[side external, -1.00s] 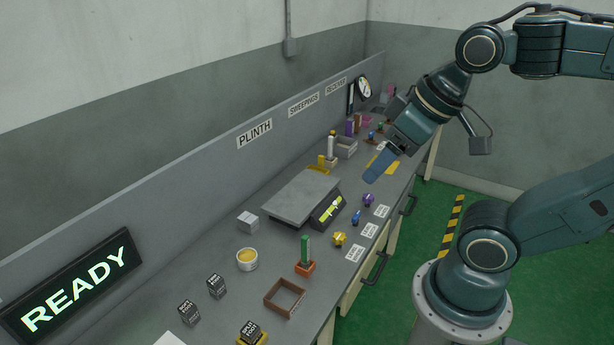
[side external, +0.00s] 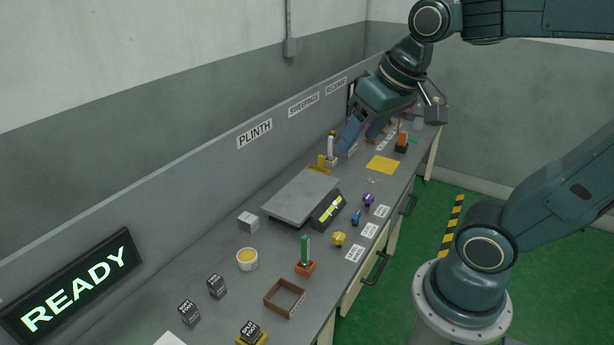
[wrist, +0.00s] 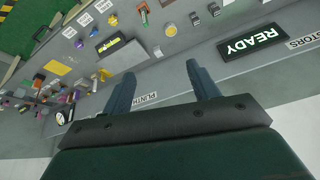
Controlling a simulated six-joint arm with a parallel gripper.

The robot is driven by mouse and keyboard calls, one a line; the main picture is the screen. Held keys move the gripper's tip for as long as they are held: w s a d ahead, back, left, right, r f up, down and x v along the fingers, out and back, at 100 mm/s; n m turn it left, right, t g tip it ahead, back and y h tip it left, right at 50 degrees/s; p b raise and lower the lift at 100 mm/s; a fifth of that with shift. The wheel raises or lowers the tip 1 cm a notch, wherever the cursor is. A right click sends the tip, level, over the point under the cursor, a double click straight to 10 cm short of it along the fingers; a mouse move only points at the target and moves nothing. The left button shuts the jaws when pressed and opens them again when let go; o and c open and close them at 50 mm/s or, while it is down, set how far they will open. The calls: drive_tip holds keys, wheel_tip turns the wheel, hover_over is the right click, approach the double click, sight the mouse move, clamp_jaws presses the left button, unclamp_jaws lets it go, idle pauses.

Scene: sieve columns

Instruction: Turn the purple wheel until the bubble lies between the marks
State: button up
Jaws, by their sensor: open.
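The purple wheel (side external: 368,199) sits at the front of the bench, beside a blue knob (side external: 356,217) and a yellow knob (side external: 339,239). The wheel also shows small in the wrist view (wrist: 80,44). The level, a dark box with a yellow vial (side external: 328,210), stands behind the knobs; it also shows in the wrist view (wrist: 112,43). The bubble and marks are too small to judge. My gripper (side external: 364,138) is open and empty, above the rear of the bench and well away from the wheel. Its spread fingers also show in the wrist view (wrist: 161,70).
A grey plate (side external: 295,195) lies behind the level. A white cylinder (side external: 331,146) stands near my fingers. A yellow pad (side external: 382,165) lies beyond the wheel. A green block in an orange base (side external: 305,268) and an open brown frame (side external: 285,297) are nearer.

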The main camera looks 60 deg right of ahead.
drive_tip(key=w+d+f+m+g, duration=0.1)
drive_tip(key=w+d+f+m, duration=0.1)
drive_tip(key=w+d+m, duration=0.5)
drive_tip(key=w+d+f+m+g, duration=0.2)
drive_tip(key=w+d+f+m, duration=0.1)
drive_tip(key=w+d, duration=0.6)
drive_tip(key=m+g, duration=0.2)
drive_tip(key=m, duration=1)
hover_over(369, 196)
wheel_tip(369, 196, down, 28)
drive_tip(key=shift+r+y, duration=0.2)
drive_tip(key=shift+y, duration=0.1)
wheel_tip(369, 196, down, 14)
drive_tip(key=shift+a+r, duration=0.1)
